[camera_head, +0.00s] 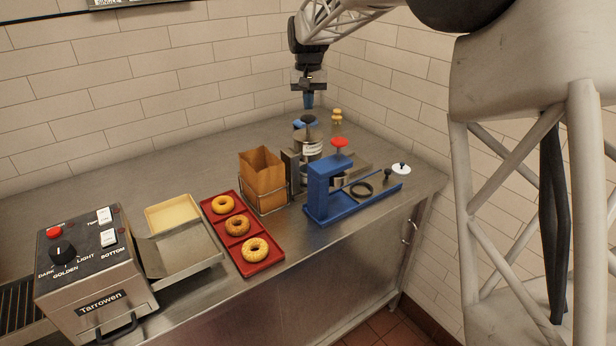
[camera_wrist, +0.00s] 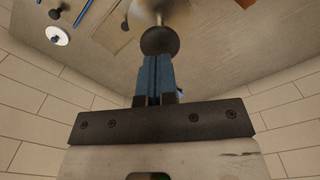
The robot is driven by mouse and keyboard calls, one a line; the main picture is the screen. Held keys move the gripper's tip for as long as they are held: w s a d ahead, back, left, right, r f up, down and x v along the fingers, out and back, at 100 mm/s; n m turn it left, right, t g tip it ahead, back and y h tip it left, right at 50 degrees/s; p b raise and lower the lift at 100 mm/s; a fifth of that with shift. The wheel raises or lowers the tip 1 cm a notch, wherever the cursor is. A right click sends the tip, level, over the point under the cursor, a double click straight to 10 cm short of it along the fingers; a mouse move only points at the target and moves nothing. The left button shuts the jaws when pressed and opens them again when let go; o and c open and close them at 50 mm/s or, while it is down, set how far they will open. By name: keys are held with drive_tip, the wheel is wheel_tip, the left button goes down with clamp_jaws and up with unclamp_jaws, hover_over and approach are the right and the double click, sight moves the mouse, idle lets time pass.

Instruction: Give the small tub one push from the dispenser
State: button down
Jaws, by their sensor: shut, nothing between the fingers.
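The dispenser (camera_head: 312,149) is a steel cylinder with a label and a black round knob (camera_head: 309,119) on top, at the back right of the counter. My gripper (camera_head: 309,105) points down just above the knob, its blue fingers shut and empty. In the wrist view the fingertips (camera_wrist: 157,60) overlap the edge of the black knob (camera_wrist: 160,41); I cannot tell whether they touch it. I cannot make out the small tub; the area around the dispenser's base is partly hidden by the blue press and the brown bag.
A blue press (camera_head: 320,186) with a red knob (camera_head: 339,142) stands in front. A brown bag (camera_head: 263,178) in a wire holder is to the left, beside a red tray (camera_head: 264,264) of bagels. A toaster (camera_head: 92,270) is far left. A white disc (camera_head: 401,168) lies right.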

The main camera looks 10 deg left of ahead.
sight(308, 116)
drive_tip(key=shift+f, duration=0.5)
drive_tip(key=shift+f, duration=2.2)
drive_tip(key=shift+r, duration=2.75)
drive_tip(key=shift+r, duration=0.15)
drive_tip(key=shift+r, duration=2.85)
drive_tip(key=shift+s+d, duration=0.1)
